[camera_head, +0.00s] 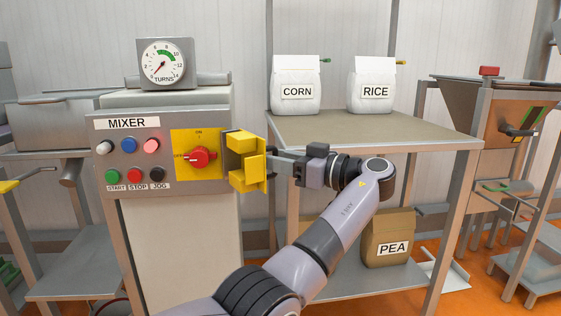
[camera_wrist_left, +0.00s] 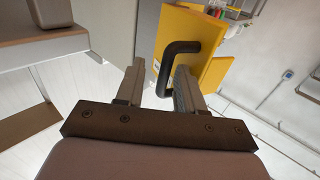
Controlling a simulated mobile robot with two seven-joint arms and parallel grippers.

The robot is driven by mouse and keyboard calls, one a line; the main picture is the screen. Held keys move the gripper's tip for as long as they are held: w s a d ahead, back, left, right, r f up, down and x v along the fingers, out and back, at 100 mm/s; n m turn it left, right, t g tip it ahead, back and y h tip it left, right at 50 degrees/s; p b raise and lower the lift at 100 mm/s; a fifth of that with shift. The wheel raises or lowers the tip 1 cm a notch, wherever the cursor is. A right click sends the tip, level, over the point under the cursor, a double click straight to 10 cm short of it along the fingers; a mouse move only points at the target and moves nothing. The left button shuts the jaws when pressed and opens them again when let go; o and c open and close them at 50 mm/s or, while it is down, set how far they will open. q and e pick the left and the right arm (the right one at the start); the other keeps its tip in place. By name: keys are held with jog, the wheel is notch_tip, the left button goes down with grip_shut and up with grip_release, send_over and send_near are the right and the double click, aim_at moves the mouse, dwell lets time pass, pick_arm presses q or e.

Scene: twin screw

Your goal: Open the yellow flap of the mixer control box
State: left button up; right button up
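The mixer control box (camera_head: 130,165) stands at the left in the head view. Its yellow flap (camera_head: 246,160) stands swung out at the right side of a yellow plate (camera_head: 190,140), which is uncovered and carries a red rotary switch (camera_head: 200,157). My left gripper (camera_head: 274,164) is at the flap's right side. In the left wrist view its two fingers (camera_wrist_left: 158,84) are apart. The flap's black handle (camera_wrist_left: 182,47) reaches between them, close to the right finger; whether it touches is unclear. The yellow flap (camera_wrist_left: 213,72) lies just beyond. My right gripper is not in view.
A table (camera_head: 370,132) with the CORN bag (camera_head: 296,75) and RICE bag (camera_head: 371,75) stands right of the mixer, behind my arm. A PEA bag (camera_head: 388,238) sits on its lower shelf. A turns dial (camera_head: 163,62) tops the mixer.

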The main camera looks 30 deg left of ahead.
pick_arm(q)
jog(key=d+p, duration=0.1)
jog(key=d, duration=0.6)
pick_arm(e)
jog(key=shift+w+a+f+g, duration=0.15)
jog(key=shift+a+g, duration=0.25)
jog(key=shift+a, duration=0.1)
pick_arm(q)
jog(key=shift+s, duration=0.1)
